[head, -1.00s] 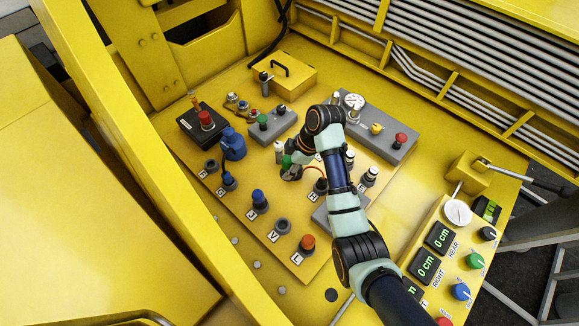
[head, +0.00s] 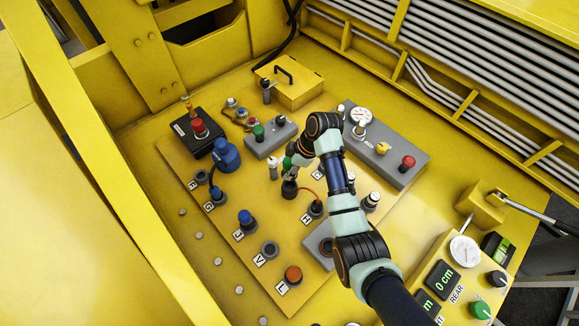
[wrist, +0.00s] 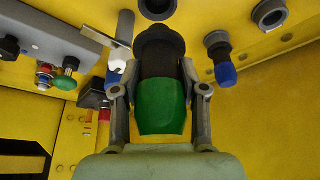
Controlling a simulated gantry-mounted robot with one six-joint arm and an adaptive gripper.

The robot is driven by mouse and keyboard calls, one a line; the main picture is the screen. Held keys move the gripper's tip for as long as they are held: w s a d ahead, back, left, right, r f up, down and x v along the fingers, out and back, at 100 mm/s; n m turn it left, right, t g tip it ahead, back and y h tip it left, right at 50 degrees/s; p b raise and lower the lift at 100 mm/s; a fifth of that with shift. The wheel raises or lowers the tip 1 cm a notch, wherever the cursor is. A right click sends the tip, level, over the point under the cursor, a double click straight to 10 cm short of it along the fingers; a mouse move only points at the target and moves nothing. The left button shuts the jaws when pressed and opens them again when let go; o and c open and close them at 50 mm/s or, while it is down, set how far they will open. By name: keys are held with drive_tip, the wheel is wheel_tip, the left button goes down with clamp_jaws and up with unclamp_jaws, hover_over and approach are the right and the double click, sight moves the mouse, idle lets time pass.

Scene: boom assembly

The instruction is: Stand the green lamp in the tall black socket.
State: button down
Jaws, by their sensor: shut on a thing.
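The green lamp (head: 287,163) is between the fingers of my gripper (head: 292,174), which is shut on it. In the wrist view its green cap (wrist: 162,112) faces the camera, between the two fingers of my gripper (wrist: 162,80). A black body extends away from the cap to a wider black collar, the tall black socket (wrist: 160,38) by its look. In the head view the black socket (head: 289,190) shows directly below the gripper, in line with the lamp. The fingers and arm hide part of the joint, so I cannot tell how deep the lamp sits.
A blue lamp (wrist: 222,62) stands to the right in the wrist view. A white-topped post (head: 272,168) stands close left of the gripper.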

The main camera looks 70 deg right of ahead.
wheel_tip(320, 180, down, 4)
drive_tip(key=b, duration=0.3)
drive_tip(key=shift+f, duration=0.1)
drive_tip(key=shift+f+b, duration=0.6)
drive_tip(key=shift+f, duration=0.6)
drive_tip(key=c, duration=0.5)
unclamp_jaws()
drive_tip(key=shift+c, duration=0.2)
drive_tip(key=shift+r, duration=0.1)
drive_tip(key=v, duration=0.7)
drive_tip(key=shift+r, duration=0.2)
